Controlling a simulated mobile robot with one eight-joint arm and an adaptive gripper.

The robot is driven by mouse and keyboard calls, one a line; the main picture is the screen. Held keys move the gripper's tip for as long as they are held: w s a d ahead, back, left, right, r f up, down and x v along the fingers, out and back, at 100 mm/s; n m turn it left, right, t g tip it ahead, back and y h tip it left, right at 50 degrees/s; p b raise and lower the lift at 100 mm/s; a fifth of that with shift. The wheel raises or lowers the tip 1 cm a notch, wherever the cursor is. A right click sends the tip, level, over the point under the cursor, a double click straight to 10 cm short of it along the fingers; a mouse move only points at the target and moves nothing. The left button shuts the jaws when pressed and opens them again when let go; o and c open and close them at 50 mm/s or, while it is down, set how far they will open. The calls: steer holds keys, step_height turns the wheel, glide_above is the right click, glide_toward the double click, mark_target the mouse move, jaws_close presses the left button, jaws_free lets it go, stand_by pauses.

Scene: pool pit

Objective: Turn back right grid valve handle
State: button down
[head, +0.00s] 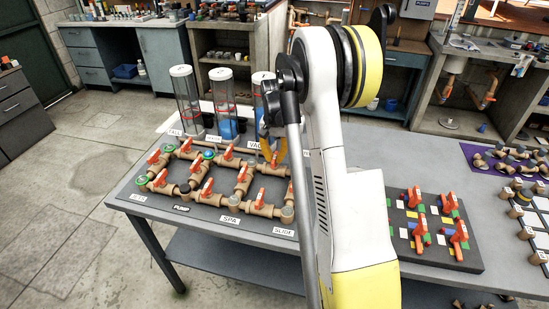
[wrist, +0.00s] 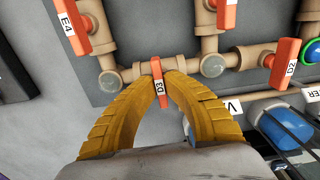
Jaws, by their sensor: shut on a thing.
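The back right grid valve handle, an orange lever tagged D3 (wrist: 157,82), sits on the tan pipe grid at the top centre of the wrist view. My gripper (wrist: 158,76) has its yellow ribbed fingers closed around it, one tip on each side. In the head view my gripper (head: 270,136) is at the back right of the pipe grid, partly hidden behind my arm. The held handle (head: 274,159) shows as a small orange piece just below the fingers. Other orange handles, tagged E4 (wrist: 75,15) and D2 (wrist: 283,66), are near it and not touched.
The pipe grid board (head: 160,203) lies on a grey table (head: 250,232). Clear cylinders (head: 222,105) stand close behind the grid, one right by my gripper. A board with red-orange valves (head: 458,238) lies to the right. My arm hides the table between the boards.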

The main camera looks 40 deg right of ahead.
mark_target(274, 157)
stand_by(0.4)
steer(key=c, duration=1.5)
jaws_free()
step_height(274, 157, up, 12)
steer(key=shift+a, duration=0.1)
